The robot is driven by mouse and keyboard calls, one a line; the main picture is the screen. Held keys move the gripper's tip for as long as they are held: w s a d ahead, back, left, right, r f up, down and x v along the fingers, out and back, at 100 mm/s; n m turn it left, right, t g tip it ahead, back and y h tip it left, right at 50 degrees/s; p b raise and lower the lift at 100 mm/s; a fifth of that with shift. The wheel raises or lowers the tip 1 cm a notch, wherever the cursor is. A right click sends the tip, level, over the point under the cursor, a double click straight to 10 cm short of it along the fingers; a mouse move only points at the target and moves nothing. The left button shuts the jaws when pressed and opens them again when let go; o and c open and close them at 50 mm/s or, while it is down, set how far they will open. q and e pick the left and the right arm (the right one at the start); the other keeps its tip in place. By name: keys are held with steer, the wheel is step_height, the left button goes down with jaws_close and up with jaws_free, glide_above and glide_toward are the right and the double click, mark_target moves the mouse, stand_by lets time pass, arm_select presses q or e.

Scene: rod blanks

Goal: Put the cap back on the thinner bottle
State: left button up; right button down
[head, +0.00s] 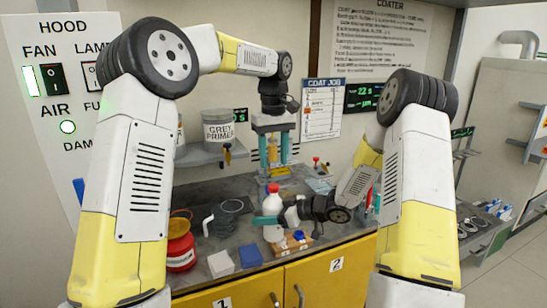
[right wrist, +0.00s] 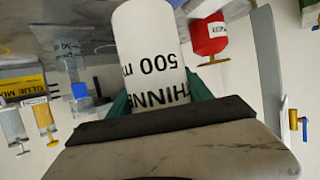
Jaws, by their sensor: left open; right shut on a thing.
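The white thinner bottle (head: 272,205) stands upright on the dark bench top in the head view. A red cap (head: 273,188) shows at its top; I cannot tell whether it is seated or only resting there. My right gripper (head: 268,220) is shut on the bottle's body from the right. In the right wrist view the bottle (right wrist: 152,50) fills the space between the teal fingers, its lettering upside down and its top out of frame. My left gripper (head: 273,150) is open above the bottle, fingers pointing down, apart from the cap.
A red can (head: 180,250) stands at the bench's left, with a white block (head: 221,264) and a blue block (head: 250,256) near the front edge. A wooden holder (head: 292,246) is right of them. A grey primer tin (head: 218,127) sits on the shelf behind.

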mark_target(274, 186)
arm_select(q)
steer(key=shift+f, duration=4)
jaws_close()
steer(key=m, duration=0.3)
steer(key=shift+m, duration=0.4)
steer(key=m, duration=1.1)
steer(key=shift+o, duration=0.7)
jaws_free()
